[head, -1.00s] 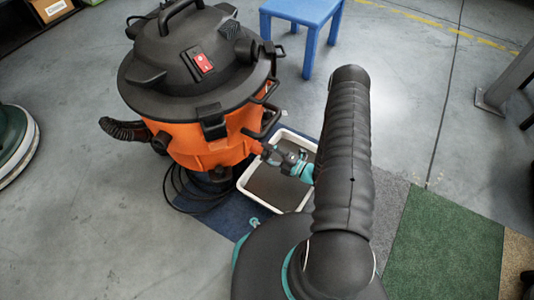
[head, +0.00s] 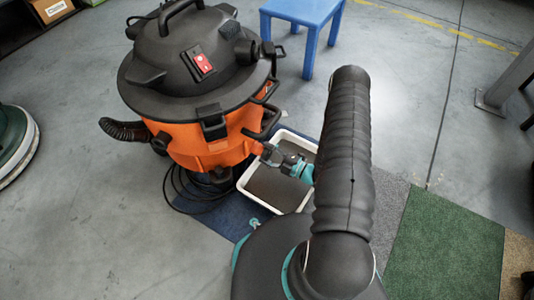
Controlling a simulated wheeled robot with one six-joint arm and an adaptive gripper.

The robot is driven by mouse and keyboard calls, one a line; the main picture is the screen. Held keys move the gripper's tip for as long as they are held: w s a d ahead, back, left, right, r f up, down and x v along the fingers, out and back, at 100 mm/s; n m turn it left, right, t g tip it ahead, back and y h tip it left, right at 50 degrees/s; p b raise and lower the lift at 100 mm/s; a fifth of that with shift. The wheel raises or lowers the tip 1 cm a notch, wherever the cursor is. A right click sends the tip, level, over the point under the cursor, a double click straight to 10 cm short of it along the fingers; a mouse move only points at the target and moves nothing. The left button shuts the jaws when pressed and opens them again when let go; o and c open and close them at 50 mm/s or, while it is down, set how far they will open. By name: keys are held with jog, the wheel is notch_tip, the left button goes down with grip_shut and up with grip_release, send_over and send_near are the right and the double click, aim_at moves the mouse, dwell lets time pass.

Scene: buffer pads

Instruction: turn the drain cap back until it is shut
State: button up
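An orange and black wet vacuum (head: 200,145) stands at the upper left of centre. My gripper (head: 271,154) is at the lower right side of its orange tank, above a white-rimmed tray (head: 247,190) that holds dark grey liquid. The drain cap is not clearly seen; my gripper covers the spot on the tank where its fingers point. The fingers are small and dark here, and I cannot tell whether they are open or shut, or whether they touch the cap.
A blue stool (head: 303,22) stands behind the vacuum. A black cable (head: 190,200) lies coiled at its left foot. Blue, grey and green (head: 445,240) carpet pieces cover the floor around the tray. A green round machine (head: 15,145) is at the left edge. Grey floor is free at lower left.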

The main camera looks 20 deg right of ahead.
jog(key=shift+o, duration=1.3)
jog(key=v, duration=0.7)
jog(key=shift+s+d, duration=0.2)
